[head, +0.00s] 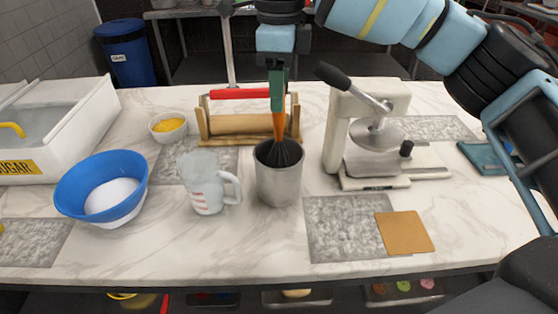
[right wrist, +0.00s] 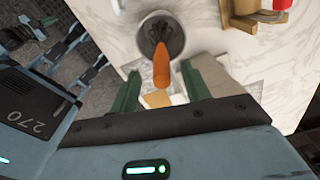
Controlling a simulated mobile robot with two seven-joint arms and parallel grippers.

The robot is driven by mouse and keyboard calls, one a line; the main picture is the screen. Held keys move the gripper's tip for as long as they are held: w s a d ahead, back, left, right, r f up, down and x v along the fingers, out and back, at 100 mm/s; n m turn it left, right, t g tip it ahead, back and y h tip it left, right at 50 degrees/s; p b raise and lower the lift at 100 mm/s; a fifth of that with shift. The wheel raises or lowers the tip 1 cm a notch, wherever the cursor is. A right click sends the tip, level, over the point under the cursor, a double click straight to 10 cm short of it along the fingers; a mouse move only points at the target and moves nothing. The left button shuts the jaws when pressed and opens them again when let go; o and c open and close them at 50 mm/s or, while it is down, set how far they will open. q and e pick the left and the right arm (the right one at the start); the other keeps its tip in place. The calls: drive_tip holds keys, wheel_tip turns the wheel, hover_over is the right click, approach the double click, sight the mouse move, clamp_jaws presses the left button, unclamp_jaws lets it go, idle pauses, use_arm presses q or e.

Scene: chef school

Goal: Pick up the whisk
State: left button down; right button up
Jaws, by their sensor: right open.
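The whisk has an orange handle (head: 279,124) and dark wires, and it stands upright in a grey metal cup (head: 280,186). In the right wrist view the handle (right wrist: 161,66) points up toward the camera, with the wires down in the cup (right wrist: 150,47). My right gripper (head: 277,103) is above the cup, pointing down at the upper handle. In the right wrist view its two green fingers (right wrist: 160,86) are apart, one on each side of the handle, with gaps showing. My left gripper is out of view.
A measuring jug (head: 206,186) stands close left of the cup, and a cream press (head: 366,130) stands to the right. A rolling pin in a wooden frame (head: 240,124) is behind. A blue bowl (head: 102,186) is farther left. The counter front is mostly clear.

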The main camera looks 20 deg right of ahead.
hover_over(279, 146)
drive_tip(key=shift+w+d+f, duration=0.1)
drive_tip(key=shift+w+f, duration=0.1)
drive_tip(key=shift+f, duration=1.1)
drive_tip(key=shift+w+f, duration=0.15)
drive_tip(key=shift+f, duration=1.1)
clamp_jaws()
